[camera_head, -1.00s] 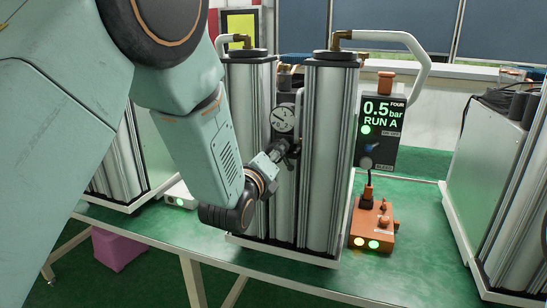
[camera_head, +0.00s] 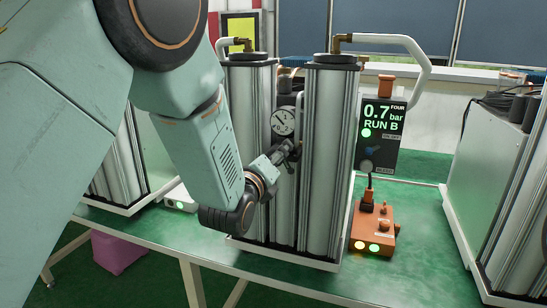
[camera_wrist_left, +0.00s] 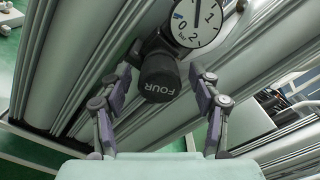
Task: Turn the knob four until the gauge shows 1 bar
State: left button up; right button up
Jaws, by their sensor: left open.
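The knob (camera_wrist_left: 158,76) is a dark cylinder marked FOUR, below the gauge (camera_wrist_left: 198,20) in the left wrist view. The white round gauge also shows in the head view (camera_head: 283,122), between two silver columns. Its exact reading is too small to tell there. The display (camera_head: 383,120) marked FOUR reads 0.7 bar, RUN B. My left gripper (camera_wrist_left: 161,76) is open, with one finger on each side of the knob; I cannot tell whether they touch it. In the head view this gripper (camera_head: 291,152) is at the knob, which is mostly hidden. My right gripper is not in view.
Silver columns (camera_head: 330,160) stand close on both sides of the gauge. An orange box (camera_head: 385,228) with lit lamps sits on the green table (camera_head: 290,284) at the right. Another column unit (camera_head: 490,200) stands at the far right.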

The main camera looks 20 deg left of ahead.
pick_arm(q)
jog(key=shift+s, duration=0.15)
jog(key=s, duration=1.1)
jog(key=shift+s+a, duration=0.15)
jog(key=shift+s, duration=0.25)
jog(key=s+a+f+n+g+b, duration=0.1)
jog(key=s+f+n+g, duration=0.3)
jog(key=f+n, duration=0.65)
jog(key=s+a+f+n+g+b, duration=0.1)
jog(key=s+f+n+g, duration=0.25)
jog(key=f+n, duration=0.75)
jog(key=s+a+f+n+g+b, duration=0.1)
jog(key=s+f+n+g+b, duration=0.3)
jog(key=s+f+g, duration=0.6)
jog(key=s+f+n, duration=0.2)
jog(key=s+f, duration=1.2)
jog(key=s, duration=0.2)
jog(key=shift+s+y, duration=0.3)
jog(key=shift+s, duration=0.05)
